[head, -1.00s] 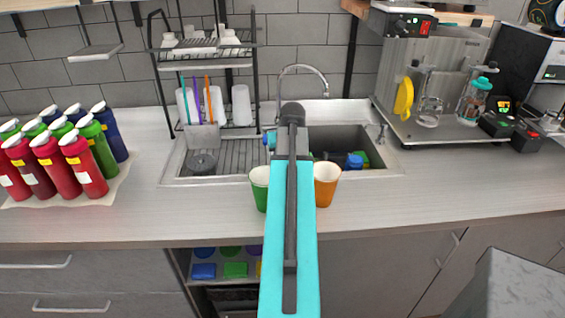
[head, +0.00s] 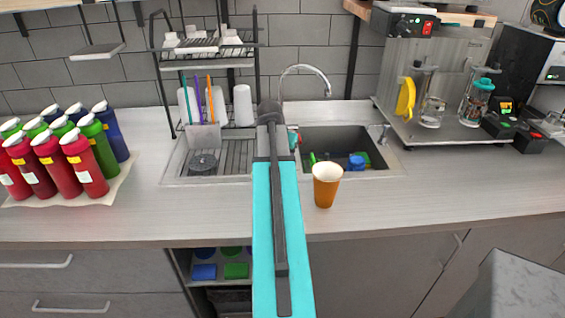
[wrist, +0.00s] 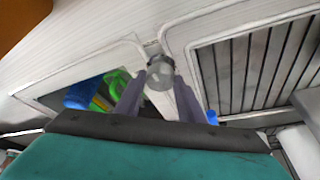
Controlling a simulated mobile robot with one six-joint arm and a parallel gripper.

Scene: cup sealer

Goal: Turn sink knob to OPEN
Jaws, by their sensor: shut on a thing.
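A grey, round, knob-like piece (wrist: 160,72) shows in the wrist view on the strip between the sink basin and the ribbed drainboard. My gripper (wrist: 158,90) has one dark finger on each side of this piece and is shut on it. I cannot read any marking on it. In the head view my teal arm hides the fingers and the knob; only a teal bit shows beside the basin. The sink basin (head: 318,136) lies right of my arm, with blue and green items inside. The curved faucet (head: 303,68) stands behind it.
An orange cup (head: 326,185) stands on the counter just right of my arm. Several bottles (head: 75,150) stand at the left. A cup rack (head: 205,66) stands behind the drainboard. A small metal lever (head: 385,132) is right of the basin, near a coffee machine (head: 440,75).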

